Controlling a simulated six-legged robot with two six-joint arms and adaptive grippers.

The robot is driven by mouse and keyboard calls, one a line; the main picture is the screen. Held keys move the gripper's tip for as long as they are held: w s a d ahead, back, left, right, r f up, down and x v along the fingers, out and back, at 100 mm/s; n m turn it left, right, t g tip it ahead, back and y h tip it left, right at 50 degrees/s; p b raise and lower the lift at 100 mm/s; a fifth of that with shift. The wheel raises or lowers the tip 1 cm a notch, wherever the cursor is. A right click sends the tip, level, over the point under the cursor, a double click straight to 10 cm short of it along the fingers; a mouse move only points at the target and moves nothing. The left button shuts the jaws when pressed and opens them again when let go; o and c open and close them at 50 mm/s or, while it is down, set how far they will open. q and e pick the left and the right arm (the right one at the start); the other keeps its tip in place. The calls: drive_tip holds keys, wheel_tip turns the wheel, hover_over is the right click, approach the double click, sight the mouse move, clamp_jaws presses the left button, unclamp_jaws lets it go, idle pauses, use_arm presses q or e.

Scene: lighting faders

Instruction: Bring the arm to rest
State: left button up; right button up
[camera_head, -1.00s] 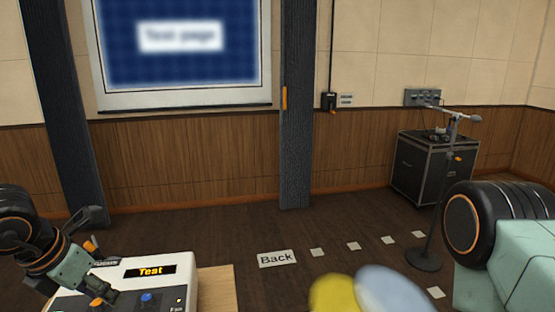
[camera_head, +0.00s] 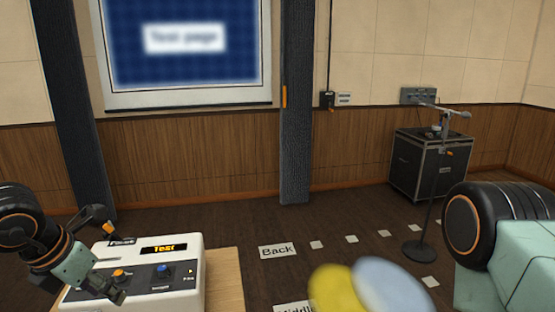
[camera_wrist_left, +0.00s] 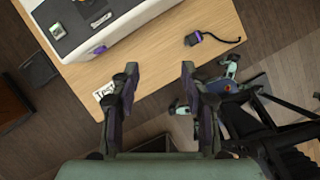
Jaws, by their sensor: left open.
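My left gripper (camera_head: 112,262) comes in from the left in the head view, beside the front left of a white control desk (camera_head: 185,302). The desk has a lit "Test" display, an orange knob and a blue knob (camera_head: 163,268). In the left wrist view my left gripper (camera_wrist_left: 160,75) is open with nothing between its fingers. Its fingertips show over the wooden table (camera_wrist_left: 165,75), near the table's edge. The desk (camera_wrist_left: 115,32) is at the upper left there, apart from the fingers. My right gripper is not in view; only part of my right arm shows at the right.
A microphone stand (camera_head: 420,245) and a black case (camera_head: 428,165) stand at the right. A "Back" floor label (camera_head: 277,251) lies beyond the table. In the wrist view a small dark device with a strap (camera_wrist_left: 195,38) and a white card (camera_wrist_left: 103,92) lie on the table.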

use_arm(q)
wheel_tip(320, 180, down, 10)
drive_tip(key=s+a+m+t+y+b, duration=0.1)
drive_tip(key=m+y+b, duration=0.1)
drive_tip(key=m, duration=0.7)
drive_tip(key=s+a+m+y+b, duration=0.1)
drive_tip(key=a+m+y, duration=0.1)
drive_tip(key=m, duration=0.6)
drive_tip(key=s+d+f+m+h+b, duration=0.1)
drive_tip(key=s+d+f+m+b, duration=0.1)
drive_tip(key=d+f+m, duration=0.3)
drive_tip(key=s+d+f+m+b, duration=0.1)
drive_tip(key=s+f+m, duration=0.15)
drive_tip(key=f, duration=0.35)
drive_tip(key=s+d+f+m+g+h+b, duration=0.1)
drive_tip(key=s+d+f+m+g+b, duration=0.1)
drive_tip(key=s+f, duration=0.6)
drive_tip(key=s+d+f+m+g+b, duration=0.3)
drive_tip(key=s+f+m, duration=0.3)
drive_tip(key=s+f, duration=0.3)
drive_tip(key=s+d, duration=0.1)
drive_tip(key=s, duration=0.3)
drive_tip(key=shift+d+f+h, duration=0.15)
drive_tip(key=shift+h, duration=0.25)
